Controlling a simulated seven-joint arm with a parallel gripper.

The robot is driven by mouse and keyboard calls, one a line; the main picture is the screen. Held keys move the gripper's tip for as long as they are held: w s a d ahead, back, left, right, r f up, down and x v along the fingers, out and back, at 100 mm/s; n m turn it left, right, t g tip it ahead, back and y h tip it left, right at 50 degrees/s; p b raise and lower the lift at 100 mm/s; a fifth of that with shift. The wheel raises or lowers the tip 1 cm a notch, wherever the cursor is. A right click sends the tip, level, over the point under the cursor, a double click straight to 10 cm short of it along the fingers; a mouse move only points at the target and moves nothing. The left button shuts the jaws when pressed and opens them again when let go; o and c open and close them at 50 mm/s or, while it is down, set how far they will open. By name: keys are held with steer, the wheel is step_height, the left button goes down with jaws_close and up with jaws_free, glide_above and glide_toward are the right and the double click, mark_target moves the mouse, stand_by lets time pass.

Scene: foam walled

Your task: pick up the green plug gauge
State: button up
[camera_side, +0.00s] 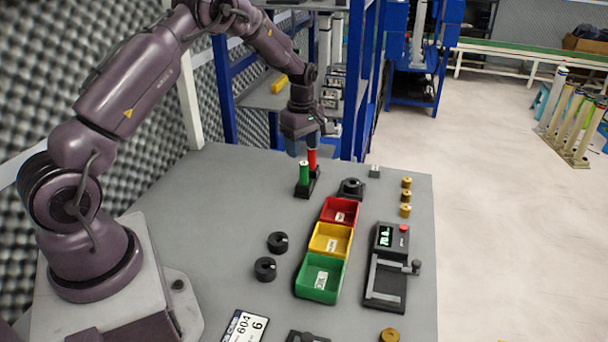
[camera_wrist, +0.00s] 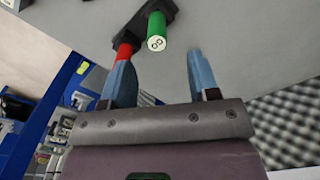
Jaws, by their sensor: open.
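The green plug gauge (camera_side: 304,173) stands upright in a small black holder (camera_side: 309,186) near the back of the grey table. A red plug gauge (camera_side: 312,160) stands beside it in the same holder. In the wrist view the green gauge (camera_wrist: 155,28) shows its pale marked end, and the red gauge (camera_wrist: 124,52) is partly behind a finger. My gripper (camera_side: 303,146) is above and close to the gauges. Its blue fingers (camera_wrist: 158,82) are apart, with nothing held between them. In the wrist view the green gauge lies beyond the gap between the fingertips; whether a finger touches the red gauge I cannot tell.
Red (camera_side: 340,211), yellow (camera_side: 330,239) and green (camera_side: 320,279) bins stand in a row in front. A black round part (camera_side: 351,188) sits right of the holder. A measuring device (camera_side: 387,266) and brass pieces (camera_side: 406,196) are at right. Blue shelving (camera_side: 365,80) stands behind.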

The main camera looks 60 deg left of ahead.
mark_target(304, 163)
steer(key=f, duration=0.8)
steer(key=shift+w, duration=0.2)
jaws_close()
